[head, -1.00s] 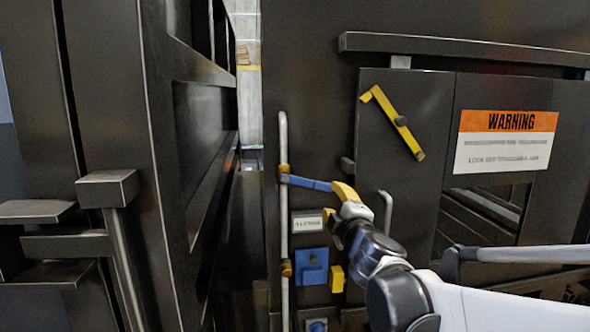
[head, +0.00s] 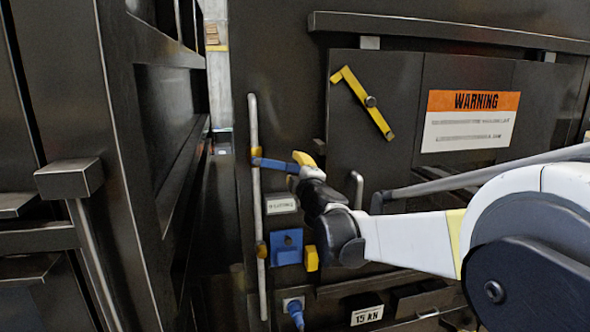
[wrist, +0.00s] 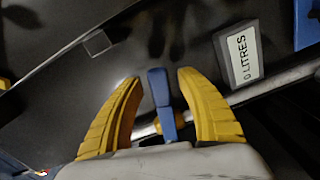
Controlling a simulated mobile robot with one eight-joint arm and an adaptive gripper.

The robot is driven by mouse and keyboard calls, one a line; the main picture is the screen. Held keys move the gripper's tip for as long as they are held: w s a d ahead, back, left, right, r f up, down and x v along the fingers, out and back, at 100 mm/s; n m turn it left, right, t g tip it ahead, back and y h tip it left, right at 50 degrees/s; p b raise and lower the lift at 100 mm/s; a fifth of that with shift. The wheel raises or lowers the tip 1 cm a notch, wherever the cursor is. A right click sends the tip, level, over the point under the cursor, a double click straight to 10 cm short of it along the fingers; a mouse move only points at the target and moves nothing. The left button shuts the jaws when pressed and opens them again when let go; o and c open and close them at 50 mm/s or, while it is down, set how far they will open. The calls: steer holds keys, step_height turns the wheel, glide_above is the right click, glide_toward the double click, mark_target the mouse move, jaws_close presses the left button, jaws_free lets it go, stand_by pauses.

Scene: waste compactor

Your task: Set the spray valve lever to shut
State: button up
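The spray valve lever is a blue bar (head: 275,164) on a vertical grey pipe (head: 254,205) in the head view. It points right from a yellow-orange fitting, nearly level with a slight downward slope. My gripper (head: 296,169) is at the lever's free end, its yellow fingers partly hidden by my wrist. In the wrist view the lever (wrist: 160,95) stands between the two fingers of my gripper (wrist: 159,78). The fingers are open, with a visible gap on each side of the lever. A small label (wrist: 242,54) reads "0 LITRES".
A blue box (head: 286,247) and a yellow block (head: 311,258) sit below the lever. A yellow handle bar (head: 364,103) and a warning sign (head: 470,120) are on the panel to the right. A dark steel frame (head: 69,179) stands at left.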

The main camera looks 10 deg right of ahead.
jaws_close()
steer(key=r+n+p, duration=0.1)
steer(key=r+n, duration=0.2)
steer(key=shift+d, duration=0.2)
jaws_free()
steer(key=s, duration=1.2)
